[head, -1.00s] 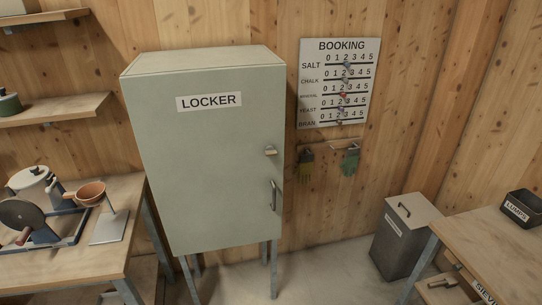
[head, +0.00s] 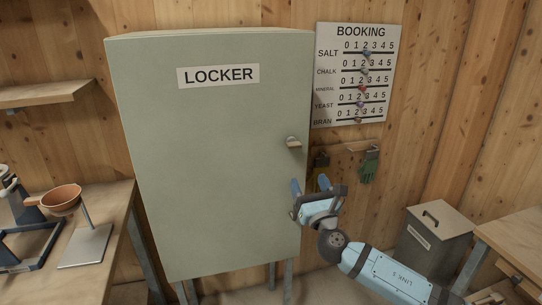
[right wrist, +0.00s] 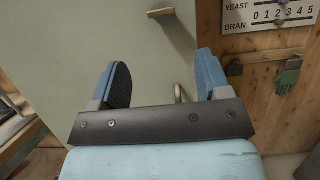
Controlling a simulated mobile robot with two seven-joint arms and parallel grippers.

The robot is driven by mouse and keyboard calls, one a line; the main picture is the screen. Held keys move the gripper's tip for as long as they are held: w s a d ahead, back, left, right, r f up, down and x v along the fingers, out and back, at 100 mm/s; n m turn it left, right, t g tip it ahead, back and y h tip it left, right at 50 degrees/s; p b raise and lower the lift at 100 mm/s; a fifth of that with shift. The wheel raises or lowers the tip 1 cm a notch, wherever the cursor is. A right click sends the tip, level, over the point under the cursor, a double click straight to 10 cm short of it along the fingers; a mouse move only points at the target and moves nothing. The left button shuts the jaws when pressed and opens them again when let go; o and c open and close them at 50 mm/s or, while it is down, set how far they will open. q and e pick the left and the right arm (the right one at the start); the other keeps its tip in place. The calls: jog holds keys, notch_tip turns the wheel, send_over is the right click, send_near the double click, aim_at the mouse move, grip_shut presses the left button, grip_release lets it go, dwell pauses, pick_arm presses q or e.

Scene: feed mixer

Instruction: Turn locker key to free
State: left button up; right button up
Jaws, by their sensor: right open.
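The grey-green locker (head: 215,170) stands closed against the wooden wall. Its key (head: 294,142), a small pale bar-shaped grip on a dark shank, sticks out near the right edge of the door and lies roughly level. It also shows at the top of the right wrist view (right wrist: 160,13). My right gripper (head: 309,184) is open and empty, below the key and apart from it, its blue fingers pointing up toward it. The door handle (right wrist: 178,93) shows between the fingers in the right wrist view; in the head view my gripper hides it. My left gripper is out of view.
A bench with an orange bowl (head: 61,200) stands left, a grey bin (head: 432,245) and a table (head: 520,237) right. The space before the door's upper part is clear.

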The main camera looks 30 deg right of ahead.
aim_at(295, 144)
jog(key=p+x, duration=0.1)
jog(key=x, duration=1.2)
jog(key=shift+d+r, duration=0.1)
jog(key=shift+r, duration=0.15)
jog(key=shift+c, duration=0.2)
jog(key=c, duration=0.9)
